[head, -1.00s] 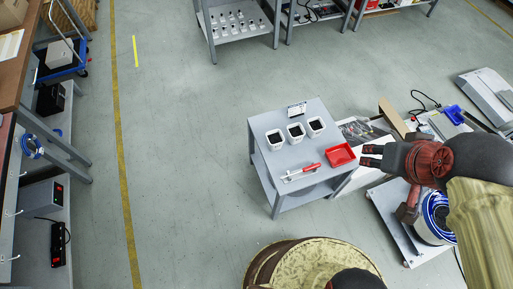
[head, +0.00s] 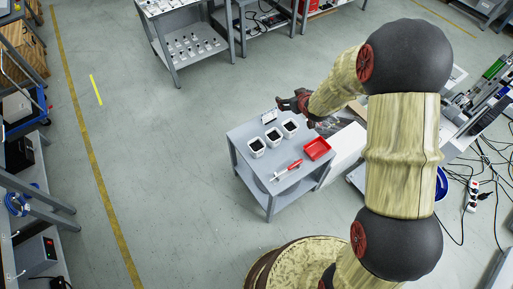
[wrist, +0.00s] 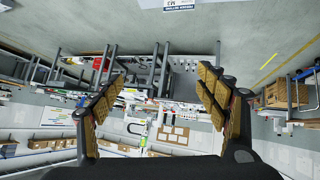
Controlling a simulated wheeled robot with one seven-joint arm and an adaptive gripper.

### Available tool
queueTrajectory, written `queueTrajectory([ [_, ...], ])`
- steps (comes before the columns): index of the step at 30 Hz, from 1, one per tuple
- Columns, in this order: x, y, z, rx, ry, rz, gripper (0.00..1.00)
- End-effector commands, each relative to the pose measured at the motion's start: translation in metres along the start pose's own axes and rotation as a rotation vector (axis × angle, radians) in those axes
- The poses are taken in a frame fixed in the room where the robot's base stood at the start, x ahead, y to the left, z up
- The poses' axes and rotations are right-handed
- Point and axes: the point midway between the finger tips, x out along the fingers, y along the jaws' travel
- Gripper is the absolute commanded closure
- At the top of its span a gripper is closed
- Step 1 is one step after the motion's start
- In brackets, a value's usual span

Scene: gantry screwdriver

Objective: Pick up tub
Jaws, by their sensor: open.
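Three white tubs with dark contents stand in a row on a small grey table (head: 247,170) in the head view. They are the left tub (head: 257,154), the middle tub (head: 273,142) and the right tub (head: 290,132). A shallow red tray (head: 317,148) sits to their right. My gripper (head: 281,103) is beyond the far edge of the tubs in the picture, near the right tub but apart from it. In the wrist view my gripper (wrist: 163,76) has its fingers spread with nothing between them. No tub shows in the wrist view.
A red-handled tool (head: 286,171) lies at the table's front. A small sign (head: 269,116) stands behind the tubs. A shelf with several small parts (head: 192,47) stands at the back. Cables (head: 480,180) lie at right. Open floor (head: 170,170) lies left.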

Motion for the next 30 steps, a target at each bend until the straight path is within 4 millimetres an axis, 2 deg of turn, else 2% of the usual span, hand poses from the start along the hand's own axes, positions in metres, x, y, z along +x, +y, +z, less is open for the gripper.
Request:
queueTrajectory([
  [1,0.021,-0.011,0.015,-0.010,0.011,-0.024,0.26],
  [6,0.076,-0.048,0.057,-0.037,0.095,-0.099,0.26],
  [9,0.100,-0.075,0.089,-0.040,0.146,-0.147,0.26],
  [12,0.115,-0.103,0.123,-0.035,0.197,-0.195,0.26],
  [18,0.123,-0.151,0.184,-0.008,0.287,-0.272,0.26],
  [21,0.121,-0.165,0.203,0.006,0.319,-0.295,0.26],
  [25,0.119,-0.176,0.216,0.016,0.340,-0.311,0.26],
  [30,0.131,-0.182,0.215,0.018,0.349,-0.315,0.26],
])
